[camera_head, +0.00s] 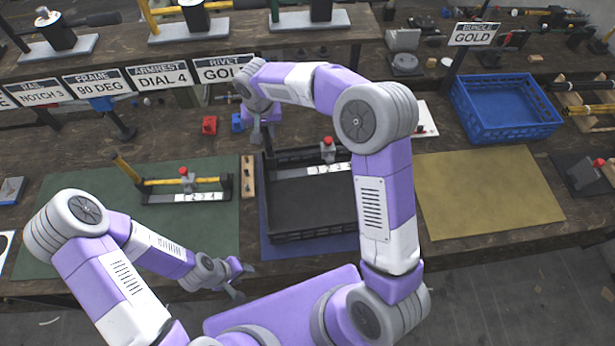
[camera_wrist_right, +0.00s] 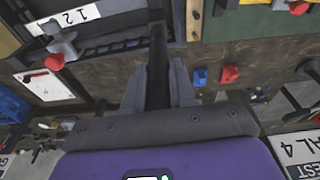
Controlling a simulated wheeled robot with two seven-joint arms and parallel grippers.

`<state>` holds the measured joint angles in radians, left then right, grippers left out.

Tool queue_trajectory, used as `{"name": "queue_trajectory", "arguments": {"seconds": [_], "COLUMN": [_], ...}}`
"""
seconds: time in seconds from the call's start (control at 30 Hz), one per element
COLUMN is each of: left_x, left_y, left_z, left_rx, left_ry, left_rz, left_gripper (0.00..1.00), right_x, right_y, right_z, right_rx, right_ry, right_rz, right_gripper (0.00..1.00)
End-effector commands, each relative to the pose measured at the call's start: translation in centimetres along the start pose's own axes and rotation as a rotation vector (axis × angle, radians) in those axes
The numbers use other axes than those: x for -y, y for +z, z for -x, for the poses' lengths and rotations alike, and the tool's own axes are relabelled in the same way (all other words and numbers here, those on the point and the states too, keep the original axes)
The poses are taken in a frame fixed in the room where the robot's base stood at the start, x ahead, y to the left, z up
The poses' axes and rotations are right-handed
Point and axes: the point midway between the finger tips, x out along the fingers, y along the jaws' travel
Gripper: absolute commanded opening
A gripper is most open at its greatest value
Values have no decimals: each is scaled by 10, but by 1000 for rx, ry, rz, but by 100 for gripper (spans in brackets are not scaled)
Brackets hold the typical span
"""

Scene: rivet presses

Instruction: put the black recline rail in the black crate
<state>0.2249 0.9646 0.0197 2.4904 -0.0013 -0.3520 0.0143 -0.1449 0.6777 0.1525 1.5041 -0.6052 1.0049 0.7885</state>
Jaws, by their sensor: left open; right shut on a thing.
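The black crate (camera_head: 312,232) stands on a blue mat in the middle of the bench in the head view. Its slatted rim (camera_wrist_right: 115,42) shows at the top of the right wrist view. My right gripper (camera_head: 264,132) is by the crate's far left corner. In the wrist view its fingers (camera_wrist_right: 158,88) are shut on the black recline rail (camera_wrist_right: 157,52), which runs away from the fingers beside the crate rim. Whether the rail touches the crate cannot be told. My left gripper (camera_head: 240,280) is open and empty near the bench's front edge, left of the crate.
A numbered fixture with a red knob (camera_head: 328,144) is at the crate's far side, partly hidden by my right arm. Another fixture with a yellow bar (camera_head: 185,182) sits on the green mat. A blue crate (camera_head: 505,108) stands at right. The yellow mat (camera_head: 487,195) is clear.

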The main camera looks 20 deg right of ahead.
Motion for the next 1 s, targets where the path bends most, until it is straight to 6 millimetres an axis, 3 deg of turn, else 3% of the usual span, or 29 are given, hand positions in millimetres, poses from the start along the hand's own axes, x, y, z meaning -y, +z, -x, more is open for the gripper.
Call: {"name": "queue_trajectory", "arguments": {"seconds": [0.2, 0.7, 1.0], "left_x": [0, -1, -1], "left_y": [0, 0, 0], "left_z": [1, 3, 2], "left_rx": [1, 0, 0], "left_ry": [0, 0, 0], "left_rz": [0, 0, 0], "left_gripper": [43, 43, 43], "right_x": [0, 0, 0], "right_y": [7, 14, 14], "right_z": [-39, -92, -95], "right_rx": [4, 2, -1], "right_ry": [2, 1, 0], "right_rz": [1, 2, 1], "right_gripper": [0, 0, 0]}}
